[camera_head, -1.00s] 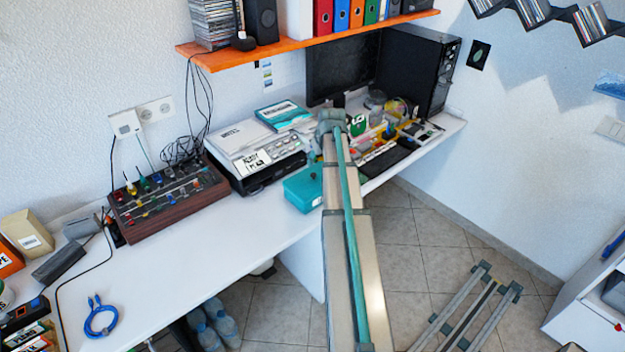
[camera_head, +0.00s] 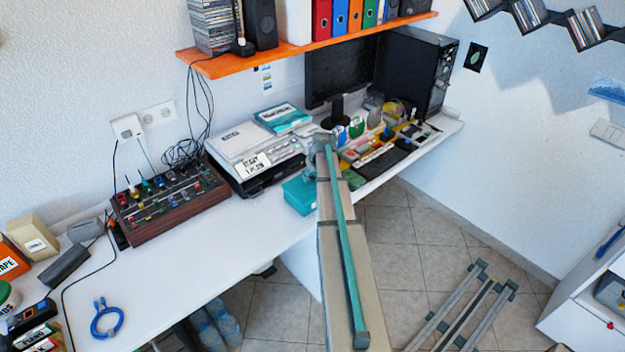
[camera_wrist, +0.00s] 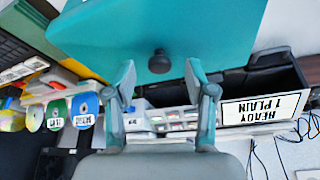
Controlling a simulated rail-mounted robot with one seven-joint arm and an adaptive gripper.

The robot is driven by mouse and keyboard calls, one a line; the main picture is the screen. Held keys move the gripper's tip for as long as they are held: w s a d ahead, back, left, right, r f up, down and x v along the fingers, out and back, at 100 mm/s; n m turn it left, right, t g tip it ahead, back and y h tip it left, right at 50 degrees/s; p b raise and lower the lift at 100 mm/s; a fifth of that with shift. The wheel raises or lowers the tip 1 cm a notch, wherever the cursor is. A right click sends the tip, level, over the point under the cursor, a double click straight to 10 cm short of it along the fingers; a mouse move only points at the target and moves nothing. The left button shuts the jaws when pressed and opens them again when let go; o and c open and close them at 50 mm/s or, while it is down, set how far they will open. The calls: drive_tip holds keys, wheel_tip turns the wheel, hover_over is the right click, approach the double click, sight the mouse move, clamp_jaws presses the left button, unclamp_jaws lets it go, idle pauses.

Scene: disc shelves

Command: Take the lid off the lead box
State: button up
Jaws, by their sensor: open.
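The lead box is a teal box (camera_head: 301,195) on the desk, in front of the printer-like machine; my arm partly covers its right side in the head view. In the wrist view its teal lid (camera_wrist: 195,25) fills the top, with a dark round knob (camera_wrist: 159,61) on it. My gripper (camera_wrist: 159,80) is open, its two fingers on either side of the knob and apart from it. The gripper is hard to make out in the head view, at the far end of my arm.
A machine (camera_head: 250,155) labelled "READY 1 PLAIN" stands behind the box. Discs, a keyboard (camera_head: 385,165) and small items crowd the desk to the right. A mixer-like box (camera_head: 170,205) stands left. The white desk (camera_head: 215,255) is clear at the front.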

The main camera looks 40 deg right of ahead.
drive_tip(key=shift+w+f, duration=0.25)
drive_tip(key=shift+f, duration=0.35)
drive_tip(key=shift+c, duration=0.2)
clamp_jaws()
drive_tip(key=shift+r, duration=0.1)
